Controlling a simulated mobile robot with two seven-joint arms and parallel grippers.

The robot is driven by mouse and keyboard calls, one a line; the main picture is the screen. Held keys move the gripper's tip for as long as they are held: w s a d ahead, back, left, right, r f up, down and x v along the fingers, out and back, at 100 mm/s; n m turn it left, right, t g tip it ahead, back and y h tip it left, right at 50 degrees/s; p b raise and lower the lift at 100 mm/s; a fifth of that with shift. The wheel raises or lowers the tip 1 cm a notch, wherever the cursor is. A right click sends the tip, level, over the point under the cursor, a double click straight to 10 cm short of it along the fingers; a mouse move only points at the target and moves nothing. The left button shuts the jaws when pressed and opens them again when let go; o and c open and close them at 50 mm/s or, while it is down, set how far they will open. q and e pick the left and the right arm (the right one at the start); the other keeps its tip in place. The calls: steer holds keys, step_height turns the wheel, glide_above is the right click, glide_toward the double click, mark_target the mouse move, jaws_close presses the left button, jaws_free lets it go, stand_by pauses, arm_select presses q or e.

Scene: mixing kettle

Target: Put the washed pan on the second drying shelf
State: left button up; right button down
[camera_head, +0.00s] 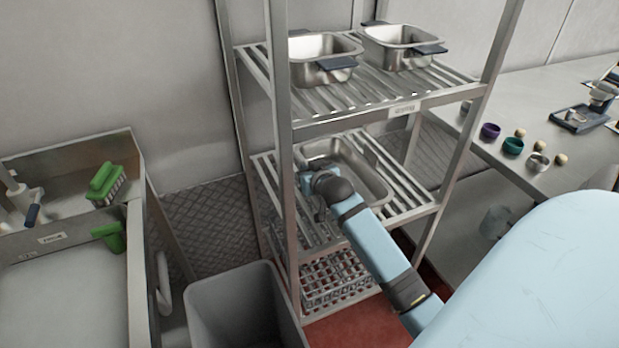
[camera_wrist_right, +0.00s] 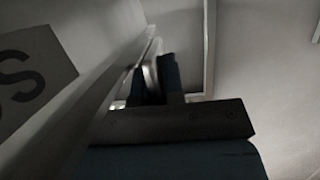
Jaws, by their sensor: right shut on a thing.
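The washed pan (camera_head: 365,172) is a rectangular steel pan at the second slatted shelf (camera_head: 412,200) of the metal rack, below the top visible shelf. It looks level, resting on or just above the slats; I cannot tell which. My right gripper (camera_head: 312,184) is at the pan's left end, shut on the pan, with its fingers mostly hidden by my wrist. In the right wrist view, dark gripper parts (camera_wrist_right: 180,123) show close up beside pale grey surfaces. My left gripper is not in view.
Two steel pans with dark handles, one left (camera_head: 322,62) and one right (camera_head: 400,46), stand on the upper shelf (camera_head: 365,100). Rack posts (camera_head: 281,150) stand close to my right wrist. A grey bin (camera_head: 240,310) and a sink with green brushes (camera_head: 107,183) are left.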

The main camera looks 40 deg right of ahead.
steer(key=shift+f, duration=1.35)
steer(key=c, duration=1.2)
jaws_free()
steer(key=shift+c, duration=0.2)
steer(key=shift+s, duration=0.1)
steer(key=v, duration=1.1)
steer(key=shift+s+r+p, duration=0.3)
steer(key=shift+p, duration=0.15)
